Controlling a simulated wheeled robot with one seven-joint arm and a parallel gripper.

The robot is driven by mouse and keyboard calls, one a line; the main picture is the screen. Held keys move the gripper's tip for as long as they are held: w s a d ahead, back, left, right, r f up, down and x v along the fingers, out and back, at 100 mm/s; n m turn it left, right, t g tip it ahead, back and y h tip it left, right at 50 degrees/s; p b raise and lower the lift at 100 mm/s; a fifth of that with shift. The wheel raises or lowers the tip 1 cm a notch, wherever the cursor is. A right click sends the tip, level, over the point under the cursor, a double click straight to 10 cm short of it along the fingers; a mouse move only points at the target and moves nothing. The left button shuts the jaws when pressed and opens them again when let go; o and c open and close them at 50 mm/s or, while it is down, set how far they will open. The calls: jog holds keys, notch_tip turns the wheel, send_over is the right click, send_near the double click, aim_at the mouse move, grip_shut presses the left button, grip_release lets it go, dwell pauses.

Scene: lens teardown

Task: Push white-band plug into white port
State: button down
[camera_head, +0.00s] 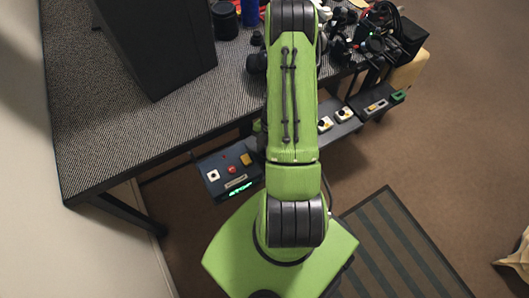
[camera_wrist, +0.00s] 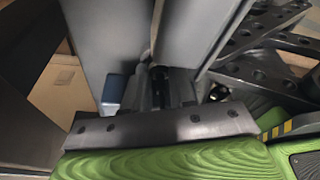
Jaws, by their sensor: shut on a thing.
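In the wrist view my gripper (camera_wrist: 157,55) shows as two broad grey fingers close together. It is shut on a narrow piece between them, most likely the plug; the fingers hide nearly all of it, and no white band shows. In the head view my green arm covers the gripper and whatever it holds. Small white-topped fittings (camera_head: 325,123) sit on the dark units along the table's front edge, right of my arm. I cannot tell which is the white port, or whether the plug touches it.
A dark control box (camera_head: 232,178) with a red button and green lit letters hangs left of my arm. A large dark panel stands on the patterned table (camera_head: 110,125). Cables and black equipment (camera_head: 385,35) crowd the table's right end. A striped mat (camera_head: 400,250) lies on the floor.

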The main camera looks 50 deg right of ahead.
notch_tip(320, 180, up, 10)
jog(key=p, duration=0.3)
